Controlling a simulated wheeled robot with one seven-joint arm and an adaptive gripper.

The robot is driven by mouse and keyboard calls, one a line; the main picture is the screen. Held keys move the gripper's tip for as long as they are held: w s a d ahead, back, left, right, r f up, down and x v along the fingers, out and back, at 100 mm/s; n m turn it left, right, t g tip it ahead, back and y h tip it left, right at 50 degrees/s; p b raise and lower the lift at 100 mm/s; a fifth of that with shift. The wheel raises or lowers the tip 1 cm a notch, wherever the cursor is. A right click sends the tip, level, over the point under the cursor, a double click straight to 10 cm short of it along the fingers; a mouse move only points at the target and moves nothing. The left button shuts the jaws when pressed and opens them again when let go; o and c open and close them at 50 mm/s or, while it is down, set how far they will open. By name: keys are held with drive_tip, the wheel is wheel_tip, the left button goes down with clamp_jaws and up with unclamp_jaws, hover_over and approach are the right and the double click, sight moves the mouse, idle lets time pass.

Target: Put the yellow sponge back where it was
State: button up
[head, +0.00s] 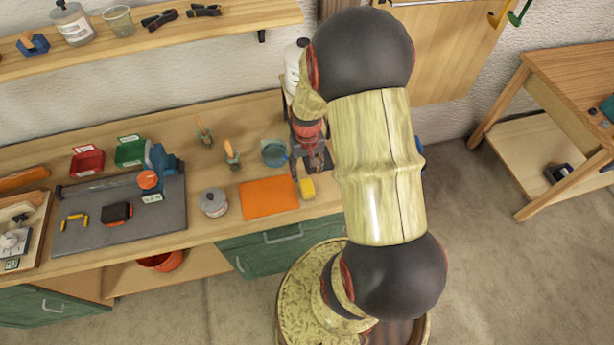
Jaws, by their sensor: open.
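The yellow sponge (307,190) is a small block at the front right of the wooden workbench, just right of an orange mat (268,197). My gripper (309,176) is open, with its dark fingers pointing down just behind the sponge in the picture. One finger shows close to the sponge's upper left. I cannot tell whether they touch. My arm hides the bench to the right of the sponge.
A blue-grey cup (273,153) stands left of my gripper, and a lidded tin (213,202) left of the mat. A white bottle (293,66) stands behind. A grey mat (90,233) with tools lies further left. A side table (575,75) is at right.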

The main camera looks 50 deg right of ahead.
drive_tip(key=w+a+r+n+t, duration=0.15)
drive_tip(key=a+r, duration=0.25)
drive_tip(key=r, duration=0.4)
drive_tip(key=w+a+r+n+t, duration=0.15)
drive_tip(key=a+r, duration=0.25)
drive_tip(key=r, duration=0.5)
drive_tip(key=s+a+r+n+t, duration=0.1)
drive_tip(key=s+a+r, duration=0.4)
drive_tip(key=a+r, duration=0.2)
drive_tip(key=s+a+r+n+t, duration=0.1)
drive_tip(key=s+a+r+n, duration=0.1)
drive_tip(key=s+a+r, duration=0.3)
wheel_tip(320, 180, up, 4)
drive_tip(key=a, duration=0.2)
drive_tip(key=shift+s+a+f+t, duration=0.2)
drive_tip(key=shift+s+a+t, duration=0.1)
drive_tip(key=shift+a, duration=0.05)
drive_tip(key=shift+f, duration=0.1)
wheel_tip(320, 180, down, 12)
drive_tip(key=b, duration=1.2)
drive_tip(key=shift+f+b, duration=0.2)
drive_tip(key=shift+b, duration=0.1)
